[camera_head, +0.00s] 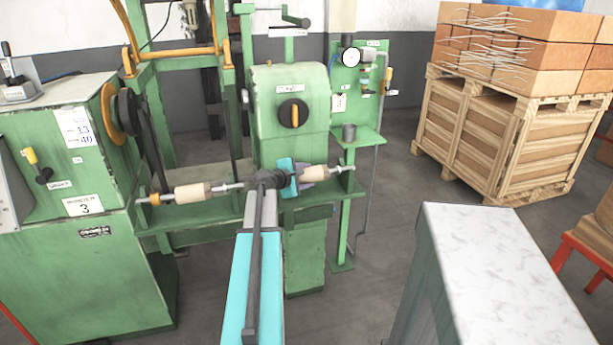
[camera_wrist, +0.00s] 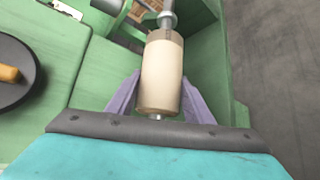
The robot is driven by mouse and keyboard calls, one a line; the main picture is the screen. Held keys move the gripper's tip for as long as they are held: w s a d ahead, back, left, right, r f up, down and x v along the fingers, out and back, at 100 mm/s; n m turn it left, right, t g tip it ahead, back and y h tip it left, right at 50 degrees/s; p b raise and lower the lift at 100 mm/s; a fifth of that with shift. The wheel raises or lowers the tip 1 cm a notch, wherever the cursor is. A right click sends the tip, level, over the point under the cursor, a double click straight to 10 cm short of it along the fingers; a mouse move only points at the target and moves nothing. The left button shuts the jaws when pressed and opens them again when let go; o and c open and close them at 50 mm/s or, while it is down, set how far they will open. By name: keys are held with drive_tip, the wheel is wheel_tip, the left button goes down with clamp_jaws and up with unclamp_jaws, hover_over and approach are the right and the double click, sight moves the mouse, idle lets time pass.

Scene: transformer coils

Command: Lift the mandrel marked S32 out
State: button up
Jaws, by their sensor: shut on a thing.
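A pale wooden mandrel (camera_head: 314,172) with a metal shaft lies across the right side of the green winding machine (camera_head: 62,255). In the wrist view the mandrel (camera_wrist: 162,75) is a cream cylinder with a darker band at its far end. My gripper (camera_head: 301,172) is shut on it, with lilac fingers on both sides in the wrist view (camera_wrist: 158,98). The fingertips are partly hidden behind the mandrel. A second pale wooden cylinder (camera_head: 193,195) sits on a metal shaft at the machine's left. I can read no S32 mark on either cylinder.
A green column with a black dial (camera_head: 293,113) stands just behind my gripper. A slim green stand with a small shelf (camera_head: 362,136) is to its right. A pale-topped block (camera_head: 500,270) stands at the front right.

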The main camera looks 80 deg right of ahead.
sight(306, 168)
drive_tip(key=shift+c, duration=1)
drive_tip(key=shift+r, duration=0.1)
drive_tip(key=shift+r, duration=0.1)
drive_tip(key=shift+r, duration=4.9)
